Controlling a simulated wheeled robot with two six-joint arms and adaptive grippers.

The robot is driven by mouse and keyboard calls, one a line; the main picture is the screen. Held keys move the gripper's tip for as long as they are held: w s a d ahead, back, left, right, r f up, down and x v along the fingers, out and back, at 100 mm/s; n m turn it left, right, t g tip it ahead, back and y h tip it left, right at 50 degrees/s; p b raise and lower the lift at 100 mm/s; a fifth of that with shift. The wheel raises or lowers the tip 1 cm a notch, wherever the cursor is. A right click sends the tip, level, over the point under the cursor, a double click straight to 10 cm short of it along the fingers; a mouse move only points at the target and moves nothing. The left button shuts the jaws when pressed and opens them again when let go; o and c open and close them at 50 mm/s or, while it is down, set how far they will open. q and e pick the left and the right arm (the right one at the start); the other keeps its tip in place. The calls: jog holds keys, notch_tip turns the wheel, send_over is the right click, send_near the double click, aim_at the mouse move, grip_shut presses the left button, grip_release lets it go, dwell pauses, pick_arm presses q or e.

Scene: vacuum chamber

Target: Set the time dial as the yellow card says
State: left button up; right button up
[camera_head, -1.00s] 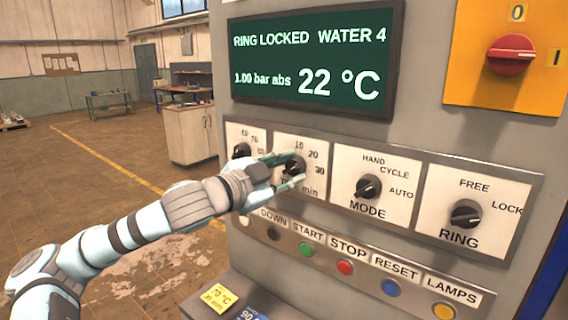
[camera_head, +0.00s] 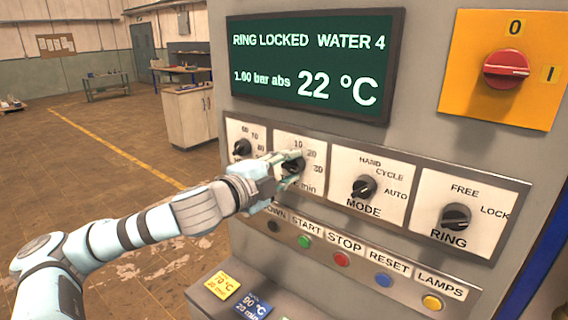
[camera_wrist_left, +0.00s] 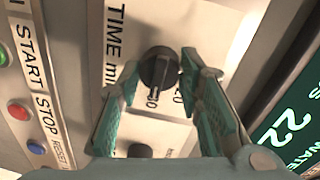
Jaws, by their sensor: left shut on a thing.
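The time dial is a black knob (camera_wrist_left: 158,68) on a white plate marked 10, 20 and 30; in the head view my fingers partly cover it. My left gripper (camera_wrist_left: 163,75) has one finger on each side of the knob and is shut on it; the gripper also shows in the head view (camera_head: 291,168). In the wrist view the knob's lower end lies near the 30, but I cannot tell its exact setting. The yellow card (camera_head: 222,286) lies on the ledge below the panel; its temperature and minutes are too small to read surely. My right gripper is out of view.
The temperature dial (camera_head: 242,147) is left of the gripper; the mode dial (camera_head: 364,187) and ring dial (camera_head: 456,217) are right of it. A button row with START (camera_head: 304,241) runs below. A blue card (camera_head: 253,305) lies beside the yellow one.

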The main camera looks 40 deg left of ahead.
pick_arm(q)
jog(key=shift+r, duration=0.15)
jog(key=o, duration=1.1)
jog(key=shift+o, duration=0.3)
jog(key=shift+w, duration=0.1)
jog(key=shift+a+f, duration=0.1)
jog(key=shift+f, duration=0.1)
